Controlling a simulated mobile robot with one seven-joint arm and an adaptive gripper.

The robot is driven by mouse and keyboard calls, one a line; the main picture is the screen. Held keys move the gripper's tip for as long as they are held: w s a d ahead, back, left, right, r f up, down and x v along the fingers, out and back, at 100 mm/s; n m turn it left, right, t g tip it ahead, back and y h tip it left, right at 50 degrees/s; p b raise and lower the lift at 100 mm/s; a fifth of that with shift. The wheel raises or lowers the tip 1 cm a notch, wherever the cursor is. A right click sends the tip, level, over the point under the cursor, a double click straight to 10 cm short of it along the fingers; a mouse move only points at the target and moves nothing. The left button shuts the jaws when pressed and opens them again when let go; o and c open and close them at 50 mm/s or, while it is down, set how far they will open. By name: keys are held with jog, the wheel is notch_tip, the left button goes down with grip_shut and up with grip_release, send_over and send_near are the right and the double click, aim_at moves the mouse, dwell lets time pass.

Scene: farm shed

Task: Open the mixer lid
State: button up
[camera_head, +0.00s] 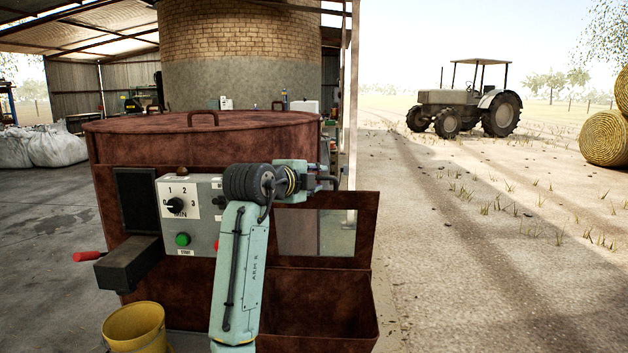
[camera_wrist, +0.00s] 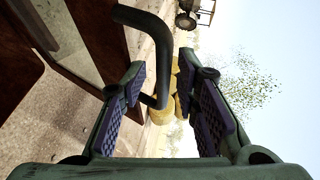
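The mixer (camera_head: 110,180) is a rusty brown drum in the head view. Its round flat lid (camera_head: 150,123) lies shut on top, with a small arched handle (camera_head: 203,115) near the front edge. My gripper (camera_head: 328,180) is at the mixer's front right, just below lid level and partly hidden by my own wrist. In the wrist view my gripper (camera_wrist: 165,100) is open. A dark bent bar (camera_wrist: 158,35) reaches down between the fingers, close to the left finger; I cannot tell whether they touch. Which part of the mixer the bar belongs to is unclear.
A control panel (camera_head: 202,215) with a dial and green button is on the mixer's front. A grey box (camera_head: 128,263) with a red-handled lever (camera_head: 88,256) juts out left. An open brown chute (camera_head: 325,300) sits below my arm. A yellow bucket (camera_head: 135,330) stands at front left. Open ground lies right.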

jog(key=v, duration=1.2)
